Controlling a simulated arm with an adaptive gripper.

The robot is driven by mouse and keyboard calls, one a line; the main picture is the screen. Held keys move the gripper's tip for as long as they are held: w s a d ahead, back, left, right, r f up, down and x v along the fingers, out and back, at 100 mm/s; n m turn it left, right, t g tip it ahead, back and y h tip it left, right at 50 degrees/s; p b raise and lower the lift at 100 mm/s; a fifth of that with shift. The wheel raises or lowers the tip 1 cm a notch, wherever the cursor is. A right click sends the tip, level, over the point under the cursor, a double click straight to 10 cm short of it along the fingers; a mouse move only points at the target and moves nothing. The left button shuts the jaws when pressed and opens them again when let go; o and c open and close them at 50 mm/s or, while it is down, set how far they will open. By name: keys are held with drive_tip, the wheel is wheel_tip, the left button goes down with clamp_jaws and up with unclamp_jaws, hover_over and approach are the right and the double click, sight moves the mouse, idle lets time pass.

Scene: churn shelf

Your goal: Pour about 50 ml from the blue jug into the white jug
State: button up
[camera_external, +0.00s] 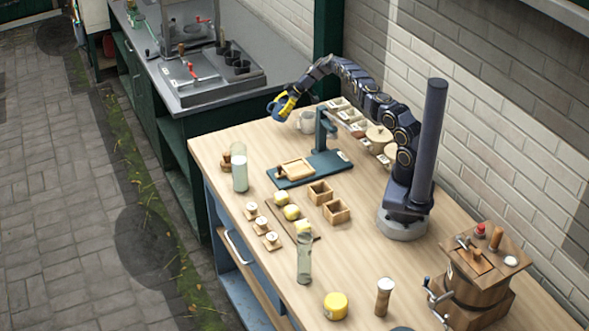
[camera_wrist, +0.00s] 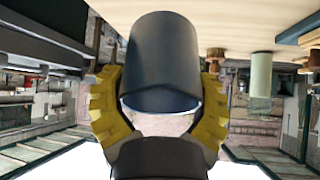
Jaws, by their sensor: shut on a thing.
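My gripper (camera_external: 287,101) is over the far left end of the wooden table, with its yellow fingers closed around the blue jug (camera_external: 274,107). In the wrist view the dark blue jug (camera_wrist: 162,60) sits between the two yellow fingers of my gripper (camera_wrist: 160,95). The jug is held up off the table; its contents cannot be seen. The white jug (camera_external: 306,122) stands upright on the table, just right of and below my gripper in the outside view. Its inside is hidden.
A balance-like stand on a blue base (camera_external: 315,168) is near the white jug. A glass cylinder (camera_external: 240,174), wooden boxes (camera_external: 320,192), yellow pieces (camera_external: 291,212), a bottle (camera_external: 304,258) and a churn (camera_external: 478,285) stand on the table (camera_external: 210,150). Its far left corner is clear.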

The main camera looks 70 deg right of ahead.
sight(276, 108)
drive_tip(key=shift+s+d+r+t+y, duration=0.25)
drive_tip(key=shift+s+r+t+y, duration=0.05)
drive_tip(key=shift+s+t, duration=0.15)
drive_tip(key=shift+s+d+r+t+y, duration=0.25)
drive_tip(key=shift+s+t+y, duration=0.05)
drive_tip(key=shift+s+t, duration=0.15)
drive_tip(key=shift+s+d+r+t, duration=0.15)
drive_tip(key=shift+s+t, duration=0.05)
drive_tip(key=shift+t, duration=0.1)
drive_tip(key=shift+s+d+r+t+y, duration=0.2)
drive_tip(key=shift+s+r+t+y, duration=0.1)
drive_tip(key=shift+r+t+y, duration=0.4)
drive_tip(key=shift+s+d, duration=0.15)
drive_tip(key=shift+d, duration=0.05)
drive_tip(key=shift+s+d+r+t+y, duration=0.15)
drive_tip(key=shift+r+t+y, duration=0.15)
drive_tip(key=shift+r+t, duration=0.5)
idle(0.5)
drive_tip(key=shift+r+t+y, duration=0.7)
drive_tip(key=shift+r+t, duration=0.3)
drive_tip(key=shift+r, duration=0.55)
